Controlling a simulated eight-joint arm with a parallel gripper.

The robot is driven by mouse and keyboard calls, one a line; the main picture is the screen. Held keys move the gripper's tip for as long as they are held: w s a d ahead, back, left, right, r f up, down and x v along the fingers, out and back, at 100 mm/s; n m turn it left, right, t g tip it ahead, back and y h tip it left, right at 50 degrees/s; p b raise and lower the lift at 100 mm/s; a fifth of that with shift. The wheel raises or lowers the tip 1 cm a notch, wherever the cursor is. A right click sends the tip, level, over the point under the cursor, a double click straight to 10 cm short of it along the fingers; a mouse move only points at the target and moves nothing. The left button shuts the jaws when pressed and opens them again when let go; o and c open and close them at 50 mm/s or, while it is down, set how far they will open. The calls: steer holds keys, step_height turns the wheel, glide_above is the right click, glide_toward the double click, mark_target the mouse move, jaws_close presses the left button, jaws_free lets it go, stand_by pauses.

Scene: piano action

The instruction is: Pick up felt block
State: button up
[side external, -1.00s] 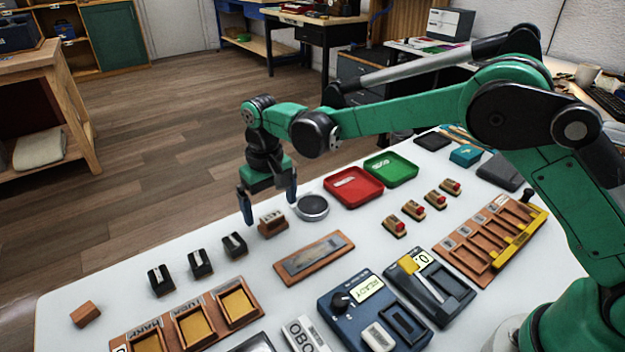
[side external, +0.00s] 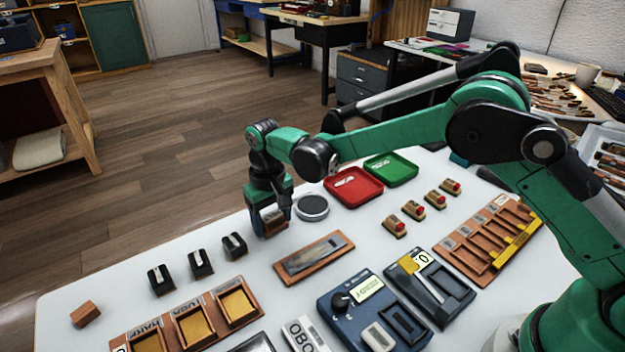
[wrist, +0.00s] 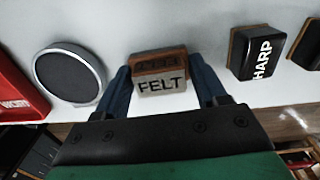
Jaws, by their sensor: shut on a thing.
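The felt block (wrist: 160,82) is a small brown wooden block with a pale front face lettered "FELT". In the wrist view it sits between the two blue fingers of my gripper (wrist: 166,92). In the side view my gripper (side external: 271,226) is low over the white table and shut on the felt block (side external: 274,228), which is partly hidden by the fingers. The block appears to be at table level; I cannot tell whether it touches the surface.
A round dark disc (side external: 311,207) lies close right of my gripper, and a red tray (side external: 352,188) and green tray (side external: 391,169) stand beyond. Several black blocks (side external: 200,263) stand to the left. A wooden slotted board (side external: 314,258) lies in front.

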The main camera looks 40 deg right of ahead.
mark_target(272, 215)
steer(key=shift+r, duration=0.1)
step_height(272, 215, up, 20)
stand_by(0.5)
